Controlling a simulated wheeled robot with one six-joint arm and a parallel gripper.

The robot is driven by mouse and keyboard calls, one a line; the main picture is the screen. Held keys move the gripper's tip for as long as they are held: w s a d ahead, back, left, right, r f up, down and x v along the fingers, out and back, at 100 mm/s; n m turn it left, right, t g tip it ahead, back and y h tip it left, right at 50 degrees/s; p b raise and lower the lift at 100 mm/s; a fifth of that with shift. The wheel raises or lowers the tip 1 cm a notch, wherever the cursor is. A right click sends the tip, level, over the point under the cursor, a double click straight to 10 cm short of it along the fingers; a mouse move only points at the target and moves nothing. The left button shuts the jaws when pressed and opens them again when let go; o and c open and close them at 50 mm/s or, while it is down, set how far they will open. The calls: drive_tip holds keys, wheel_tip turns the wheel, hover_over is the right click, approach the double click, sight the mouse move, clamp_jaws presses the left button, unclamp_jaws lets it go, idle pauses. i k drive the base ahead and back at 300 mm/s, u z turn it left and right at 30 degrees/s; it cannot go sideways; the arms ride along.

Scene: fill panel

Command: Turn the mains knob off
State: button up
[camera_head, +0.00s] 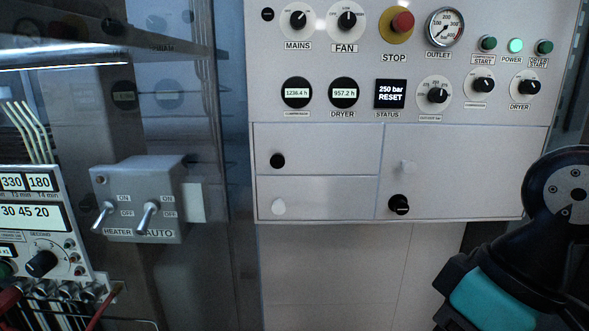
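The mains knob (298,19) is a black rotary knob on a round white dial near the top left of the grey control panel (420,141). The label MAINS is printed below it. Its small dial marks are too fine for me to read its setting surely. Nothing touches or covers the knob. A dark part of my arm with a teal patch shows at the lower right, well away from the knob. My gripper's fingertips do not show in this view.
The fan knob (346,19) sits just right of the mains knob, then the red stop button (402,22) and a pressure gauge (445,27). Displays and more knobs fill the row below. A heater switch box (140,195) juts out at the left. The space before the panel's middle looks clear.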

sight(297, 20)
drive_tip(key=z, duration=1.1)
drive_tip(key=k, duration=1.2)
drive_tip(key=u, duration=1)
drive_tip(key=i, duration=0.5)
drive_tip(key=u, duration=0.1)
